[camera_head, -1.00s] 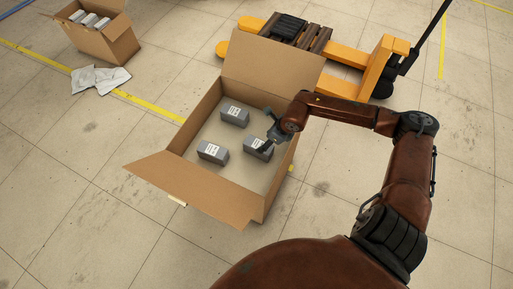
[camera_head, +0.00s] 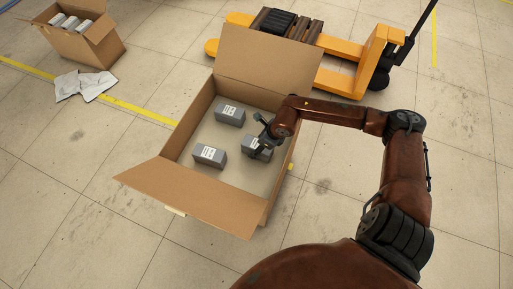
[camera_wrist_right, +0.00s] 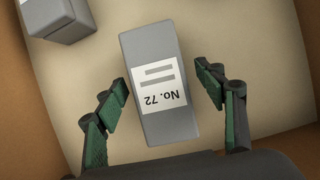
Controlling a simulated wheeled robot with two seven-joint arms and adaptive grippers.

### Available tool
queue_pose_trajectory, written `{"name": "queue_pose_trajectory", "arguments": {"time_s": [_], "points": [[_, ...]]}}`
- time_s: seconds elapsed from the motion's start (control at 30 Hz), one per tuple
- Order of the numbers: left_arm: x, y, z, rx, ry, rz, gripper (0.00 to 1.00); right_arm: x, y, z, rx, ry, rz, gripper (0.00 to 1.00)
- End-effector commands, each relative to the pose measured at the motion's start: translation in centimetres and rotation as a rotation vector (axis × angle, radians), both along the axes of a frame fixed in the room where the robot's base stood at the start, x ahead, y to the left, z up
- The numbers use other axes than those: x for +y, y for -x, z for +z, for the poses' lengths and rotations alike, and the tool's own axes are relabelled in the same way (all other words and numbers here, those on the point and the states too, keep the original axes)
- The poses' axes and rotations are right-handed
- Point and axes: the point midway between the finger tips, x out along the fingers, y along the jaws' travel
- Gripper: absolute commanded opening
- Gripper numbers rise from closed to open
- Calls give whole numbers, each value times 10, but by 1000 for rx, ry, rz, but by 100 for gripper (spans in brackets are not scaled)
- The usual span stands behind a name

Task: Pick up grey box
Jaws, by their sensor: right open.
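Three grey boxes with white labels lie in a large open cardboard box (camera_head: 190,205). One grey box (camera_head: 230,115) is at the back and one grey box (camera_head: 209,156) is at the front left. The third grey box (camera_head: 250,153) is on the right, partly hidden by my right gripper (camera_head: 262,140). In the right wrist view this grey box (camera_wrist_right: 150,60), labelled "No. 72", lies between the two open fingers of my right gripper (camera_wrist_right: 165,98). Gaps show on both sides of it. My left gripper is not in view.
The cardboard walls surround the right gripper closely, with flaps standing out at front and back. A yellow pallet jack (camera_head: 345,80) with a wooden pallet stands behind. A smaller carton (camera_head: 88,48) and white bags (camera_head: 84,86) are at the far left.

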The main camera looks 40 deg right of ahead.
Motion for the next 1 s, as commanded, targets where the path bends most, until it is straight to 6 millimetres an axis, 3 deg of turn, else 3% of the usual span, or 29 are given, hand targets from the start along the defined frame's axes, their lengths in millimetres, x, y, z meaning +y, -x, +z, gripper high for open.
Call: {"name": "queue_pose_trajectory", "arguments": {"time_s": [0.87, 1.0], "points": [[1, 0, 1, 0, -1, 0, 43, 0, 0, -5, -1, 0, 0, 64], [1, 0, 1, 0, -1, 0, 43, 0, 0, -4, 0, 0, 0, 55]]}}
